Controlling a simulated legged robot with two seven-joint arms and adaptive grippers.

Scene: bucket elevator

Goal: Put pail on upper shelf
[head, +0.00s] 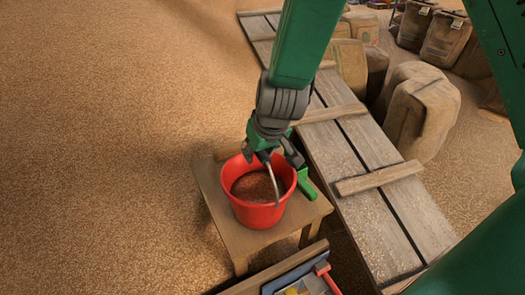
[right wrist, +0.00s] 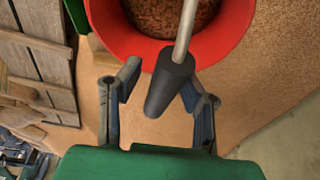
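The red pail (head: 260,205) holds brown grain and stands upright on a small wooden stool (head: 235,240). Its rim and grain also show at the top of the right wrist view (right wrist: 205,45). The pail's metal handle is raised and ends in a dark grip (right wrist: 170,85). My right gripper (head: 272,150) is over the pail's far side. In the right wrist view its fingers (right wrist: 160,88) are spread on both sides of the dark grip, with a gap at least on the left. My left gripper is not in view. I cannot make out an upper shelf.
A plank walkway (head: 365,180) with cross battens runs along the stool's right side. Stuffed sacks (head: 420,115) stand beyond it. A green piece (head: 306,183) sits beside the pail. A box with tools (head: 300,280) is at the bottom edge. Open grain-covered ground (head: 100,130) lies left.

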